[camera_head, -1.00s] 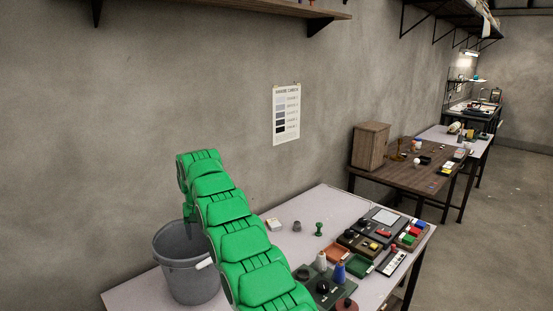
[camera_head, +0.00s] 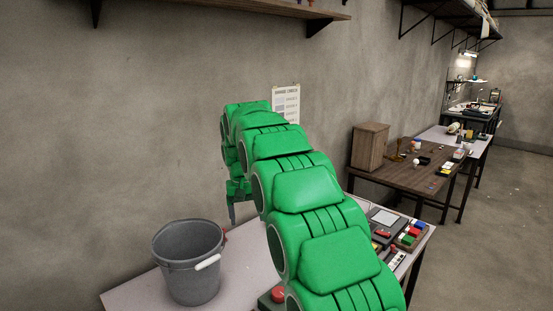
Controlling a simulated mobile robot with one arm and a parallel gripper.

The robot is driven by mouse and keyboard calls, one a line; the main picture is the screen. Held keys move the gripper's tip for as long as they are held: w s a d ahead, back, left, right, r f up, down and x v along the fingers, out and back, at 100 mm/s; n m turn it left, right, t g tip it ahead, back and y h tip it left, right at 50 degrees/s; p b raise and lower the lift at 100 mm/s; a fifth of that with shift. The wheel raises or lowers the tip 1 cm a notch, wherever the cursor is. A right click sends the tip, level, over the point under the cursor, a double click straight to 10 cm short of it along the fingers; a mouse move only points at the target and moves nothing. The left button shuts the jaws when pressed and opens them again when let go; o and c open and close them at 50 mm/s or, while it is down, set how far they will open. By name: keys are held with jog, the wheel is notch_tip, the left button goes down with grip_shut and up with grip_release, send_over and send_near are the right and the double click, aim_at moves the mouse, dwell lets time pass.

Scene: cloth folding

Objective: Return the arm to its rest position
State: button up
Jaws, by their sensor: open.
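My green arm (camera_head: 305,185) rises from the bottom right and arches up and left over the table, in front of the wall. Its far end bends downward, and my gripper (camera_head: 233,218) hangs there, just right of and above the grey bucket. One dark finger shows pointing down; the rest of the gripper is small and partly hidden by the arm. The gripper is open, and I see nothing held in it. No cloth shows in this view.
The grey bucket (camera_head: 187,270) with a white handle grip stands on the pale table (camera_head: 135,296). A red button (camera_head: 278,294) and a colour block tray (camera_head: 410,237) show beside my arm, which hides other items. A wooden cabinet (camera_head: 370,146) stands on a farther brown table.

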jog(key=s+d+r+m+g, duration=0.1)
jog(key=s+d+r, duration=0.1)
jog(key=s+d, duration=0.7)
jog(key=s+d+r, duration=0.2)
jog(key=s+d, duration=0.5)
jog(key=s, duration=0.5)
jog(key=s+d+f, duration=0.2)
jog(key=s, duration=0.7)
jog(key=s+d+f+m, duration=0.1)
jog(key=s+d+f, duration=0.1)
jog(key=s, duration=0.8)
jog(key=s+d+f+g, duration=0.1)
jog(key=s+d+f, duration=0.2)
jog(key=s, duration=0.6)
jog(key=shift+s+d+y, duration=0.25)
jog(key=shift+y, duration=0.05)
